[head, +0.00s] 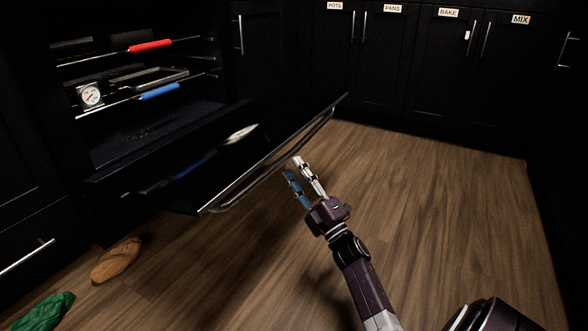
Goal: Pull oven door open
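The black oven door (225,160) is hinged down and stands open, tilted out over the floor. Its long metal handle (265,170) runs along the door's outer edge. The oven cavity (120,135) is exposed behind it. My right gripper (293,167) is just right of the handle, with its two fingers pointing toward it. The fingers are apart with nothing visible between them. Whether a finger touches the handle is hard to tell. My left gripper is not in view.
Oven racks carry a red grip (151,46), a blue grip (160,92), a dial thermometer (90,95) and a metal tray (150,78). A brown mitt-like item (117,261) and green cloth (45,312) lie on the floor. Labelled cabinets (390,60) line the back. Wooden floor (430,200) is clear at right.

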